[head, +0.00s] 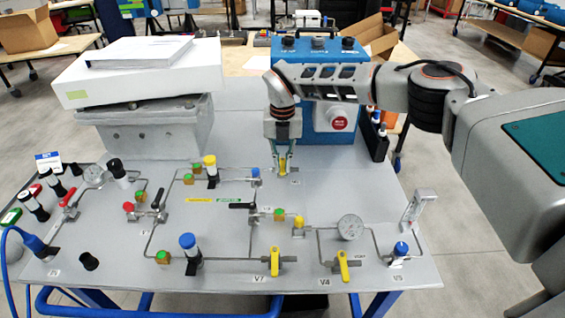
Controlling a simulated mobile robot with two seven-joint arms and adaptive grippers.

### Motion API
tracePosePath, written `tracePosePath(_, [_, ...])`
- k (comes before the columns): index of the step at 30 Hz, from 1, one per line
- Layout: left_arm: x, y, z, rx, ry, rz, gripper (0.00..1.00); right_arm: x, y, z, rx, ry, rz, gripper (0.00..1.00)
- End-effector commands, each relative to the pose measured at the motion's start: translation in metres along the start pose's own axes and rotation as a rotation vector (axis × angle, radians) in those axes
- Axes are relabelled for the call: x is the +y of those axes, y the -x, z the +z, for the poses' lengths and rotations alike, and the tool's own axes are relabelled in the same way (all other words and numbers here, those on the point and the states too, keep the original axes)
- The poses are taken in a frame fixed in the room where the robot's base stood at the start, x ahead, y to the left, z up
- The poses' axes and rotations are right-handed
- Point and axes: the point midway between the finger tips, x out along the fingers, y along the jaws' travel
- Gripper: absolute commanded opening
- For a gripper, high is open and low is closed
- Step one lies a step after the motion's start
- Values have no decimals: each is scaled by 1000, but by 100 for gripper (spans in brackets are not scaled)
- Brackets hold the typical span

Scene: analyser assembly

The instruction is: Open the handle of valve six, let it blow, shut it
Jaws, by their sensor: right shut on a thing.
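My right gripper (283,158) points down at the back middle of the grey panel, just in front of the blue box. It is shut on a yellow valve handle (283,166), whose lower part shows between the fingers. The handle looks upright, but the fingers hide part of it. A small label lies beside this valve, too small to read; I cannot confirm from it that this is valve six. Other yellow handles are at V7 (274,262) and V4 (343,265) along the front. My left gripper is not in view.
The grey panel (200,268) carries thin pipes, a gauge (350,227), a black lever (242,206), a red lever (68,197) and several coloured knobs. The blue box (322,126) with a red button stands close behind my gripper.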

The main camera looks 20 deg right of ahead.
Motion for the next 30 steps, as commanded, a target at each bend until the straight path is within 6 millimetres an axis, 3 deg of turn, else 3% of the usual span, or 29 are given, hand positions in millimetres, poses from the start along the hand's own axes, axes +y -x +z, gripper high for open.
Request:
tracePosePath(11, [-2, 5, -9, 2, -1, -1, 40, -6, 2, 1, 0, 135, 0, 0])
tracePosePath(30, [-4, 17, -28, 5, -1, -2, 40, -27, 2, 11, -3, 722, 0, 0])
